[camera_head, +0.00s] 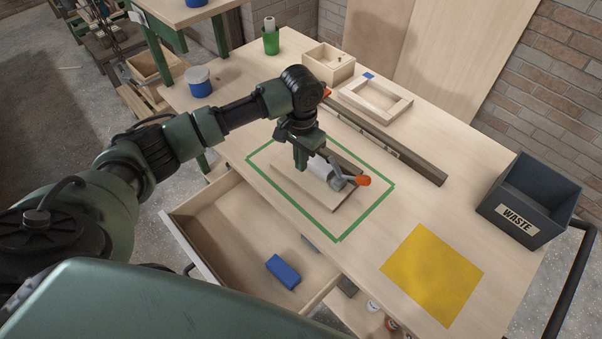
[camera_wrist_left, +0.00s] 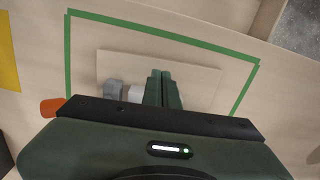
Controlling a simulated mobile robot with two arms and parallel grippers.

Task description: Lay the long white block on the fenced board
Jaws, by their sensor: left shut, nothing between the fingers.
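A flat pale board (camera_head: 345,206) lies inside a green tape rectangle on the workbench; it also shows in the wrist view (camera_wrist_left: 200,75). My left gripper's fingers (camera_wrist_left: 163,88) are shut and empty over the board. My right gripper is out of view.
A dark waste bin (camera_head: 530,200) and a yellow square (camera_head: 432,274) are at the right. A long dark rail (camera_head: 400,155), a wooden frame (camera_head: 377,100), a wooden box (camera_head: 328,62) and a green cup (camera_head: 271,42) are behind. An open drawer (camera_head: 225,230) holds a blue block (camera_head: 283,271).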

